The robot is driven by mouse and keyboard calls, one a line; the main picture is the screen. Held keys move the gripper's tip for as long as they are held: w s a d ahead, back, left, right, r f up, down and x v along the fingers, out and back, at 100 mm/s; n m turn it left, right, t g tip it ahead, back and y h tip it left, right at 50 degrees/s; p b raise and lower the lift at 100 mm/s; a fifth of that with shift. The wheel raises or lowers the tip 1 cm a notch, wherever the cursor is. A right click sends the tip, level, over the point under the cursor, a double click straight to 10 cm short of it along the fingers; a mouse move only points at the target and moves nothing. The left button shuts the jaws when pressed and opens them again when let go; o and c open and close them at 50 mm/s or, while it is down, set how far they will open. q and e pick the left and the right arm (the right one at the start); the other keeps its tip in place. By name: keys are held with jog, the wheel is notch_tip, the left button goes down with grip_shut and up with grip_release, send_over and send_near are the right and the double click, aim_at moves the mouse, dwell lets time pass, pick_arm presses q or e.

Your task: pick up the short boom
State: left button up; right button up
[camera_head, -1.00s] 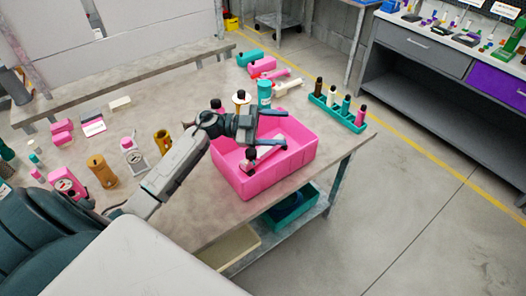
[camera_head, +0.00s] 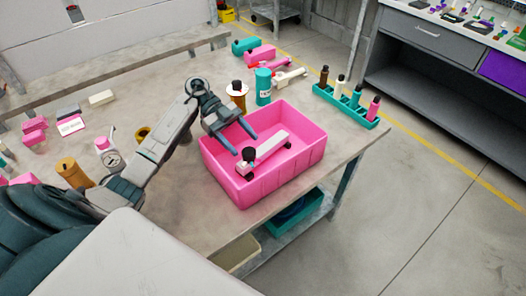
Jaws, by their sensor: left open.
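The short boom appears to be the pale bar (camera_head: 268,146) with dark ends lying in the pink bin (camera_head: 245,191). One end, with a dark knob, rests toward the bin's near left side. My left gripper (camera_head: 246,145) reaches in from the left over the bin's left wall. Its two fingers are apart and empty, pointing down and right toward the boom's knobbed end. I cannot tell how high the fingertips are above the boom. My right gripper is not in view.
A teal cylinder (camera_head: 263,87) and a brown-and-white round part (camera_head: 238,94) stand behind the bin. A teal rack (camera_head: 345,105) with several bottles stands at the right. Brown (camera_head: 73,172) and pink parts lie at the left. The table's edge runs close to the bin.

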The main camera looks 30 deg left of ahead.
aim_at(248, 150)
pick_arm(q)
jog(key=shift+s+p+x, duration=0.2)
jog(key=shift+p+x, duration=0.55)
jog(key=shift+x, duration=1.45)
jog(key=shift+f, duration=0.15)
jog(key=shift+c, duration=0.9)
jog(key=shift+a, duration=0.1)
jog(key=c, duration=0.7)
grip_shut()
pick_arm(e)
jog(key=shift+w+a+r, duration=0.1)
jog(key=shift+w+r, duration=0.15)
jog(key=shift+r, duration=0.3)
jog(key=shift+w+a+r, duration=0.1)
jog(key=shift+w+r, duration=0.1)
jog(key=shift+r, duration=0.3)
